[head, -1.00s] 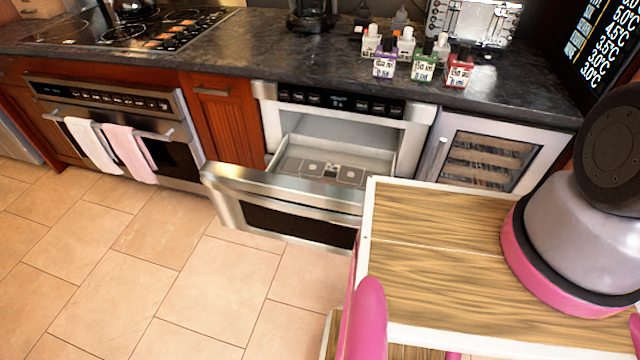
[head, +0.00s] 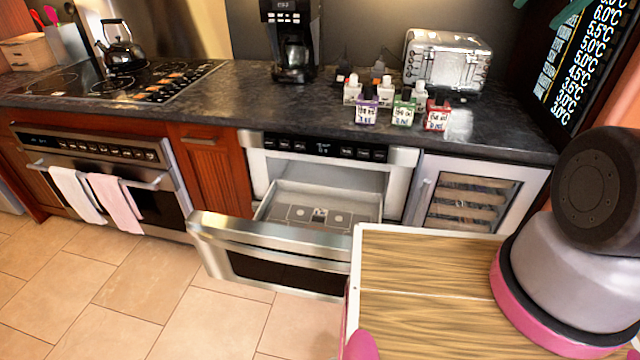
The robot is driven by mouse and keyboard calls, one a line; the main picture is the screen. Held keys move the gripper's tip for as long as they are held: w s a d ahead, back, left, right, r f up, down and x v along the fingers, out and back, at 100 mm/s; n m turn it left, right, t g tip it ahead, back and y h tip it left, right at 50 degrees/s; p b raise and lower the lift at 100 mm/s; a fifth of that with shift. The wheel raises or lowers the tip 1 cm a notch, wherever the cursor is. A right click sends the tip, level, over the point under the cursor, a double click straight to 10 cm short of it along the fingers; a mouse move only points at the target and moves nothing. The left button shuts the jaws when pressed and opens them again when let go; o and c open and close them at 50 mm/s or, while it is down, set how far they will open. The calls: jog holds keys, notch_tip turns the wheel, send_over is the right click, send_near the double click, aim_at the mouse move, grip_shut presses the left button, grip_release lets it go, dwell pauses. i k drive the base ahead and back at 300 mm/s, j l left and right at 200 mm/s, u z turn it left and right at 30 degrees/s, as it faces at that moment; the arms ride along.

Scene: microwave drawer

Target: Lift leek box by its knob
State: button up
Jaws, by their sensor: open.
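Several small boxes stand in a cluster on the dark counter (head: 240,128), right of the coffee maker. The front row is a purple-edged box (head: 366,113), a green-edged box (head: 403,115) and a red-edged box (head: 437,117). White-topped boxes stand behind them, one at the left (head: 352,92). Their labels are too small to read, so I cannot tell which is the leek box or make out its knob clearly. My gripper is not in view; only a bulky part of my arm shows at the right.
The microwave drawer (head: 275,240) is pulled out below the counter and looks empty. A wooden-topped surface (head: 420,275) fills the lower right. A silver toaster (head: 445,62) stands behind the boxes. The coffee maker (head: 292,45) and cooktop (head: 130,85) are farther left.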

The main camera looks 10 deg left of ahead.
aim_at(353, 89)
jog(key=k+u, duration=0.15)
jog(key=k, duration=0.5)
jog(key=l+u, duration=0.1)
jog(key=u, duration=0.35)
jog(key=i+l+u, duration=0.1)
jog(key=u, duration=0.4)
jog(key=l+u, duration=0.2)
jog(key=u, duration=0.25)
jog(key=l, duration=1.75)
jog(key=i+u, duration=0.05)
